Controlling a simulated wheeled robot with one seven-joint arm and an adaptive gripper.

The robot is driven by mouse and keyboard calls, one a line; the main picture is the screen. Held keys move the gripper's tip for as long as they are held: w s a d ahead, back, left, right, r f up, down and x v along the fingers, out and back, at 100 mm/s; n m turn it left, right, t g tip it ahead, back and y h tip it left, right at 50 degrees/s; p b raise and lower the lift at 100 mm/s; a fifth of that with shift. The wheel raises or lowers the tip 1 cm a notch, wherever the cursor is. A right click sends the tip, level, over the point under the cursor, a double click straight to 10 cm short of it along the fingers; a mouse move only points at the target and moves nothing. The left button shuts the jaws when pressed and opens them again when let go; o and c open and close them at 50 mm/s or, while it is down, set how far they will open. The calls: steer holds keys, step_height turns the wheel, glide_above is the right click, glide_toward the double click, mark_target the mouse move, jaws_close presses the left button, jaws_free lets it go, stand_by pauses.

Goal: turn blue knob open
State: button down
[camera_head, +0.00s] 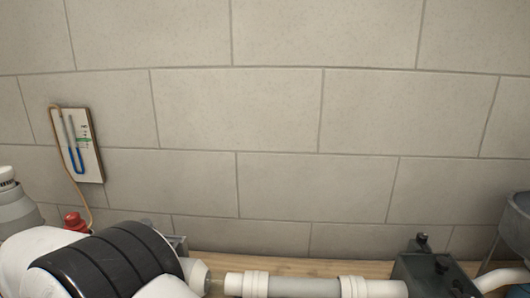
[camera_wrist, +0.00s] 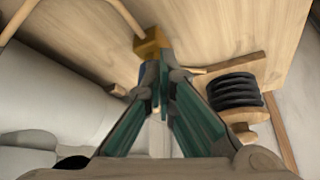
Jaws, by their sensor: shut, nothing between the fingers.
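In the wrist view my gripper (camera_wrist: 162,98) has its two teal-sided fingers together at the tips, with nothing held. Just beyond the tips is a brass-coloured block (camera_wrist: 149,44). A small dark-blue patch (camera_wrist: 149,73) shows right beside the left fingertip, below the block. It may be part of the blue knob, but the fingers hide most of it, so I cannot tell its turn or whether I touch it. In the head view neither the blue knob nor my gripper shows; my white and black arm covers the lower left.
A large white cylinder (camera_wrist: 55,95) is on the left. In the head view are a red knob (camera_head: 75,221), a wall gauge (camera_head: 80,146), white pipes (camera_head: 300,287) and a dark box (camera_head: 432,268).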

steer(key=shift+w+d+b, duration=0.45)
steer(key=shift+w+b, duration=0.2)
steer(key=shift+b, duration=0.3)
steer(key=shift+d, duration=0.1)
steer(key=shift+s+d+r, duration=0.15)
steer(key=shift+d, duration=0.1)
steer(key=shift+w+r+p, duration=0.15)
steer(key=shift+r+p, duration=0.55)
steer(key=shift+r, duration=0.75)
steer(key=shift+w+r+p, duration=0.1)
steer(key=shift+r+p, duration=0.55)
steer(key=shift+r, duration=0.8)
